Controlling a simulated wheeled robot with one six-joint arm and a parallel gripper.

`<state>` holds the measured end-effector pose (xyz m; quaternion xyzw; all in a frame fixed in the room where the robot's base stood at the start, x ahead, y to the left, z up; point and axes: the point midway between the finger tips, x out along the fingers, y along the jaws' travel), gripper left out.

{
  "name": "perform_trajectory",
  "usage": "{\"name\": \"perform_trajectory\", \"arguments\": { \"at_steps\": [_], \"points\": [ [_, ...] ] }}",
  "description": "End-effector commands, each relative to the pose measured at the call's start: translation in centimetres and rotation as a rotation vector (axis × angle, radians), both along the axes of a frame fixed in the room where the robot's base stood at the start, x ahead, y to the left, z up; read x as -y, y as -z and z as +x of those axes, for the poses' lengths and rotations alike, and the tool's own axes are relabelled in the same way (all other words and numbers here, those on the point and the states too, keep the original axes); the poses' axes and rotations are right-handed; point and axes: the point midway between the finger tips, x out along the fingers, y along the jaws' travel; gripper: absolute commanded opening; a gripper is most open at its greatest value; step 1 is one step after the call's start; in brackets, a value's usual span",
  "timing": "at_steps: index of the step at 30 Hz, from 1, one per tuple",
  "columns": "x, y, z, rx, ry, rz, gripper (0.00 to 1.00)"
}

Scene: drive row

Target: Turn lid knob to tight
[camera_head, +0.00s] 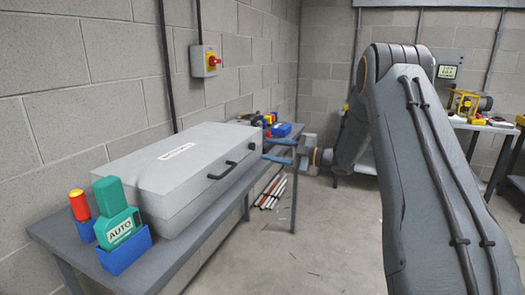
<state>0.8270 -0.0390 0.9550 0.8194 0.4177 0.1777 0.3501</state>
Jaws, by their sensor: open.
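A large light-grey box (165,185) with a closed lid and a label on top lies on the bench along the left wall. A dark bar handle (222,171) is on its front side. A small dark part (253,146), which may be the lid knob, shows near the box's right end; its marking is too small to read. My gripper (267,149) has two blue fingers pointing left toward this part. It is open, with nothing seen between the fingers. I cannot tell whether the fingertips touch the box.
The grey bench (175,255) also bears a green AUTO device (118,215) in a blue holder, a red-and-yellow item (79,205) and a blue bin (281,129). Rods (271,192) lie below.

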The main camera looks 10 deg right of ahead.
Motion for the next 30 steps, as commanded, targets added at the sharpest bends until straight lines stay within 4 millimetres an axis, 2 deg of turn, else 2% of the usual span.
{"name": "perform_trajectory", "arguments": {
  "at_steps": [6,20,23,27,30],
  "points": [
    [2.1,0.0,-1.5,0.0,0.001,0.0,0.41],
    [2.1,-0.3,-1.4,-0.008,0.021,-0.002,0.41],
    [1.7,-1.0,-0.4,-0.042,0.104,-0.016,0.41],
    [1.7,-1.9,0.9,-0.159,0.326,-0.039,0.41],
    [2.2,-1.8,0.4,-0.283,0.508,-0.047,0.41]
  ]
}}
